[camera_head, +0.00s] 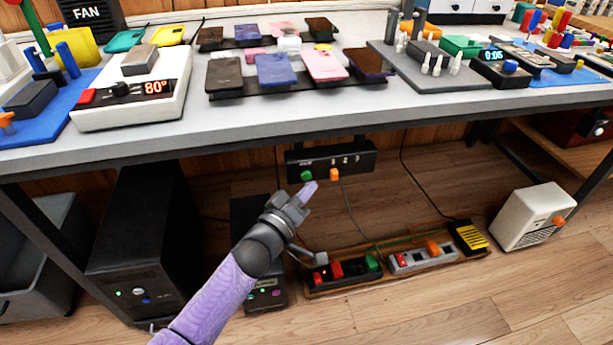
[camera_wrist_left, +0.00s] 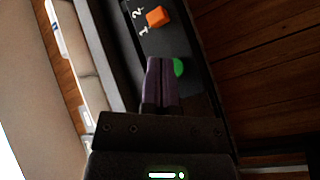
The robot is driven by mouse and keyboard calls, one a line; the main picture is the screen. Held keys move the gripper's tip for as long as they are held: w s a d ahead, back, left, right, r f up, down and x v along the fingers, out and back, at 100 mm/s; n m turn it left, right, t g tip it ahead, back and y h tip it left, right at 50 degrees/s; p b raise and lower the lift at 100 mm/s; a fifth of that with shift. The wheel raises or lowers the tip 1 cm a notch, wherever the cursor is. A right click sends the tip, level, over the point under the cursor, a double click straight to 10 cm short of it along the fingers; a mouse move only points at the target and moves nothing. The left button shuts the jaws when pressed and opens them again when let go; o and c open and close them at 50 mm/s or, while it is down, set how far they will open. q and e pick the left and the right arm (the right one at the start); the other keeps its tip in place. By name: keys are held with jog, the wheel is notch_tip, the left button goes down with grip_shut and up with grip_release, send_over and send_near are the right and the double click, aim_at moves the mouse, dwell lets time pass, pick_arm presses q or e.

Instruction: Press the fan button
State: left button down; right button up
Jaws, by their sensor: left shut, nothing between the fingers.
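A black button panel (camera_head: 352,159) hangs under the table's front edge, with a green button (camera_head: 306,176) and an orange button (camera_head: 334,174) on its face. A black box with a "FAN" label (camera_head: 88,12) stands at the table's back left; which button belongs to it I cannot tell. My left gripper (camera_head: 309,188) is shut and empty, its tips just by the green button. In the left wrist view the fingertips (camera_wrist_left: 161,66) partly cover the green button (camera_wrist_left: 179,67); touching I cannot tell. The orange button (camera_wrist_left: 157,17) lies beyond, near numerals 1 and 2. My right gripper is not in view.
The table edge (camera_head: 330,115) runs above the panel. Below are power strips (camera_head: 343,270) on the floor, a black computer case (camera_head: 145,240) at left and a white box (camera_head: 533,216) at right. Several phones (camera_head: 277,70) lie on the tabletop. A cable hangs by the panel.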

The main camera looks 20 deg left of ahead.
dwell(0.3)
pick_arm(q)
jog(key=shift+w+a, duration=0.1)
jog(key=shift+w+a, duration=0.2)
jog(key=shift+w, duration=0.05)
jog(key=shift+w, duration=0.1)
dwell(0.3)
jog(key=shift+w+a, duration=0.2)
jog(key=shift+w, duration=0.05)
dwell(0.4)
jog(key=shift+s+d+p, duration=0.4)
jog(key=shift+s+d, duration=0.1)
jog(key=shift+s, duration=0.25)
